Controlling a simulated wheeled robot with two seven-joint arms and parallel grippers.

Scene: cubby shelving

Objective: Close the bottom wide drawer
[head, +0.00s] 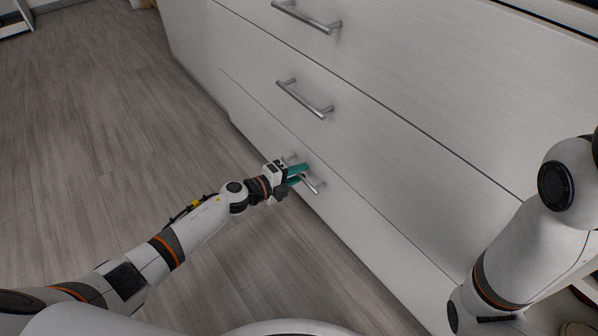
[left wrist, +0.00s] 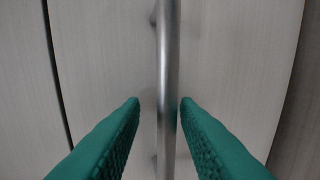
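The bottom wide drawer (head: 372,228) has a pale wood-grain front and a silver bar handle (head: 316,186). Its front looks close to flush with the drawers above; I cannot tell whether a small gap remains. My left gripper (head: 300,176), with green fingers, is at this handle. In the left wrist view the handle bar (left wrist: 168,60) runs upright between the two fingertips of the left gripper (left wrist: 161,101), which are apart with a gap on each side of the bar. My right arm shows at the right of the head view, but its gripper is out of view.
Another wide drawer with a silver handle (head: 305,99) is directly above, and a higher handle (head: 306,17) shows at the top. The grey wood floor (head: 110,120) left of the cabinet is clear. My right arm is close to the cabinet front at the right.

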